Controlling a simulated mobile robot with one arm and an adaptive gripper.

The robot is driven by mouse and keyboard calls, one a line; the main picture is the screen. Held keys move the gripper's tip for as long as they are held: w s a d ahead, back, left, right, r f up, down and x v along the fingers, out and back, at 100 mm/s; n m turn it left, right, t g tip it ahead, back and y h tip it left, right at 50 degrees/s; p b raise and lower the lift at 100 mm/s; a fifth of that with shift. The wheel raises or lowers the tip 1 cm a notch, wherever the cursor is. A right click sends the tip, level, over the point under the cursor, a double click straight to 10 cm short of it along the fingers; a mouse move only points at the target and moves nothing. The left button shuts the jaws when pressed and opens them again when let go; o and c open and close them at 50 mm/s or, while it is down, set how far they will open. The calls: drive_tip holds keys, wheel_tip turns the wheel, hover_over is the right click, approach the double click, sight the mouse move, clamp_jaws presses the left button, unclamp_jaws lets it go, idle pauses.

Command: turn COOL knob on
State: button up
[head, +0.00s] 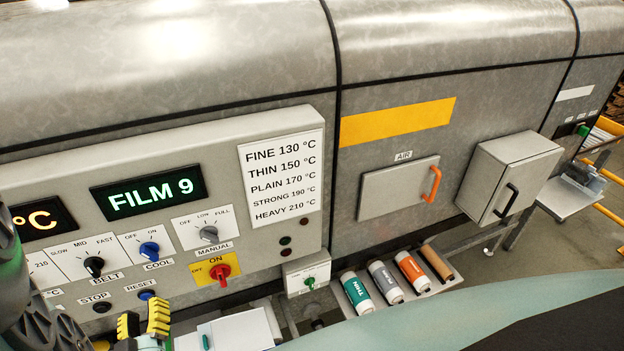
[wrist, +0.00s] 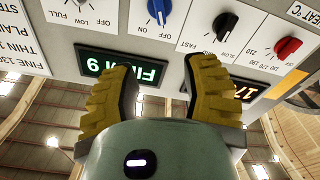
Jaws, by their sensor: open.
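The COOL knob (head: 149,250) is blue and sits on a white OFF/ON plate on the grey control panel (head: 220,160), between the BELT and MANUAL knobs. Its pointer setting is too small to tell. In the wrist view, which shows the panel upside down, a blue knob (wrist: 158,10) is at the top edge, beyond the fingertips. My gripper (head: 143,320) has yellow ribbed fingers and is below the COOL knob in the head view, apart from it. In the wrist view my gripper (wrist: 160,75) is open, with nothing between its fingers.
The black BELT knob (head: 94,266), grey MANUAL knob (head: 209,233), red switch (head: 220,272) and blue RESET button (head: 147,295) surround the COOL knob. A FILM 9 display (head: 149,192) is above. Several film rolls (head: 411,270) lie on a shelf at right.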

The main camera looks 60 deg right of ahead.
sight(150, 258)
drive_tip(key=shift+g, duration=0.4)
drive_tip(key=b+x, duration=0.1)
drive_tip(key=x, duration=0.3)
drive_tip(key=f+b+x, duration=0.1)
drive_tip(key=b+x, duration=0.1)
drive_tip(key=x, duration=0.3)
drive_tip(key=f+b+x, duration=0.1)
drive_tip(key=x, duration=0.4)
drive_tip(key=shift+d+b, duration=0.35)
drive_tip(key=shift+x, duration=0.8)
drive_tip(key=shift+o, duration=0.4)
drive_tip(key=shift+r, duration=0.1)
drive_tip(key=shift+a, duration=0.1)
clamp_jaws()
